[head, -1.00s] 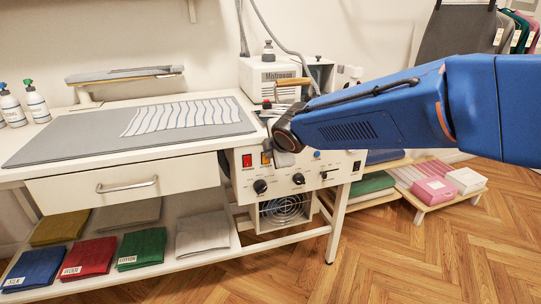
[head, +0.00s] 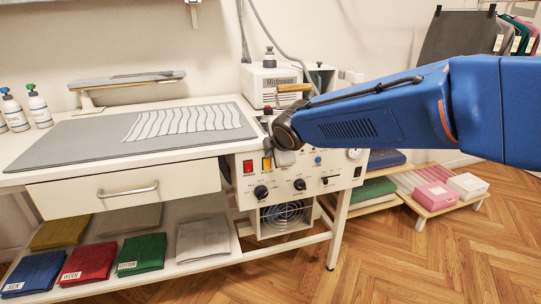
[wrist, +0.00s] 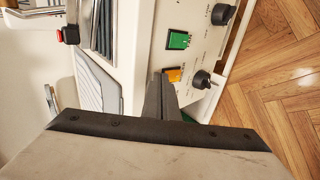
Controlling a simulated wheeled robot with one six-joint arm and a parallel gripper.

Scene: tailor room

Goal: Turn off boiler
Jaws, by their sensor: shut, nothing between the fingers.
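The white control panel (head: 327,182) under the ironing table carries a red switch (head: 248,167), an orange switch (head: 267,164) and black knobs. The wrist view shows a green switch (wrist: 178,39), the orange switch (wrist: 173,75) and two knobs; the red switch is hidden there. The green switch is hidden behind my arm's end in the head view. I cannot read which label says boiler. My gripper (head: 284,158) is shut and empty in front of the panel, just right of the orange switch. In the wrist view its fingers (wrist: 160,92) reach toward the orange switch; contact cannot be told.
A drawer (head: 125,190) sits left of the panel. The white steam unit (head: 268,83) and an iron with a wooden handle (head: 294,88) stand above it. Folded cloths lie on the lower shelf (head: 180,262). A low rack with boxes (head: 433,195) is right; wooden floor is clear in front.

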